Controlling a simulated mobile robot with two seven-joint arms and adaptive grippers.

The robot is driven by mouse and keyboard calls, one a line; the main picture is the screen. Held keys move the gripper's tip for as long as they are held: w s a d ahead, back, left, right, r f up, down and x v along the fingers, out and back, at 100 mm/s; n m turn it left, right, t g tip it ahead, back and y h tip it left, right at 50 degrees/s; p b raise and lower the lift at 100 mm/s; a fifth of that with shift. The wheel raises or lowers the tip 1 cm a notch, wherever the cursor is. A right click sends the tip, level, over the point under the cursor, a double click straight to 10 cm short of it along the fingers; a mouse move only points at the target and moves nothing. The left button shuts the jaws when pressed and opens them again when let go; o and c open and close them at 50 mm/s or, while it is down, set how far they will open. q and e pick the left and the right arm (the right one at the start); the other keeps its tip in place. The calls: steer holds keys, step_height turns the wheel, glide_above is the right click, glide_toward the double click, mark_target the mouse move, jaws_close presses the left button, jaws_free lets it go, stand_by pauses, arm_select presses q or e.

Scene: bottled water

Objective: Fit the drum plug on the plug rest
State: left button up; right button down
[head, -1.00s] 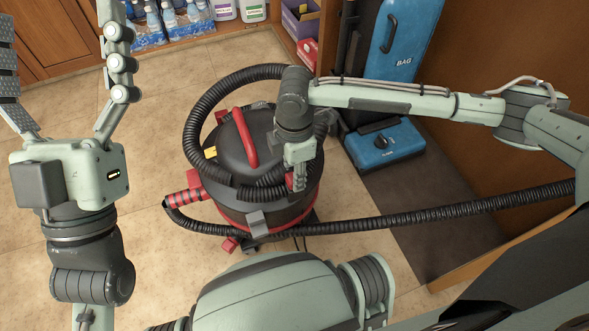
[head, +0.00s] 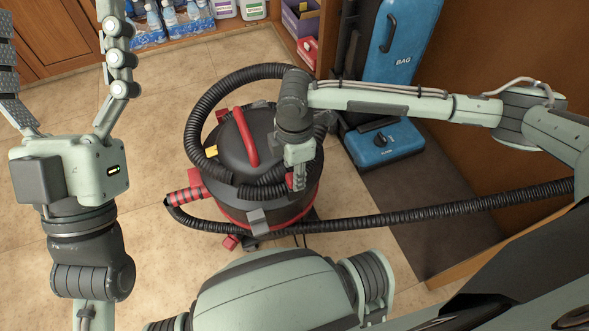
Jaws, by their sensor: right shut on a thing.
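A vacuum drum with a black lid (head: 232,150) and a red handle (head: 246,138) stands on the tiled floor in the middle of the head view. My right gripper (head: 299,180) points down at the drum's right front side and is shut. A small bit of red (head: 290,181) shows beside its fingers, probably the drum plug, which is otherwise hidden. I cannot make out the plug rest. My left gripper (head: 66,70) is open and empty at the left, its fingers spread wide and pointing up the picture.
A black ribbed hose (head: 420,214) loops around the drum and runs to the right. A blue machine marked BAG (head: 400,60) stands behind on a dark mat (head: 415,200). Bottled water (head: 178,22) and jugs fill a shelf at the back. Floor left of the drum is clear.

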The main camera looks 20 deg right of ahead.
steer(key=c, duration=1.1)
jaws_free()
steer(key=shift+f, duration=0.1)
steer(key=shift+o, duration=0.2)
step_height(320, 180, up, 12)
step_height(320, 180, up, 10)
steer(key=p, duration=1.3)
steer(key=shift+a, duration=0.1)
